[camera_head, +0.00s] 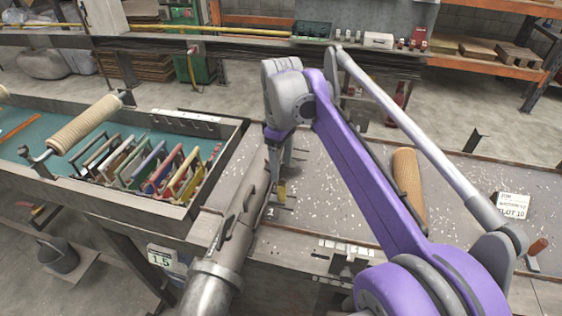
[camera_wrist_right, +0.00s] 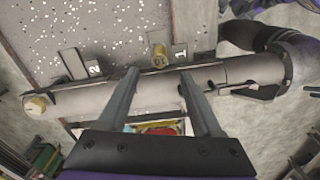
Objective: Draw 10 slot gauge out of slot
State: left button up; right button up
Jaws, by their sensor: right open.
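A small yellow piece, seemingly the slot gauge (camera_head: 282,191), stands by the grey tube beside a tag marked 1. In the right wrist view the yellow piece (camera_wrist_right: 159,55) shows past the tube's far edge, with a mark I cannot read surely. My right gripper (camera_head: 280,170) points down just above it. In the wrist view its two fingers (camera_wrist_right: 158,73) are spread and empty, with the yellow piece beyond and between their tips. Contact is not visible. My left gripper is not in view.
A tray (camera_head: 222,172) at left holds several coloured frames and a wrapped roller (camera_head: 85,125). A sign reading SLOT 10 (camera_head: 513,206) and a tan roll (camera_head: 408,185) stand on the speckled bench (camera_head: 335,205). Tags 2 (camera_wrist_right: 94,68) and 1 (camera_wrist_right: 180,53) flank the yellow piece.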

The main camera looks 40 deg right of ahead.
aim_at(281, 192)
notch_tip(281, 192, down, 11)
jog(key=shift+r+b, duration=0.1)
jog(key=shift+b, duration=0.2)
jog(key=shift+c, duration=0.3)
grip_shut()
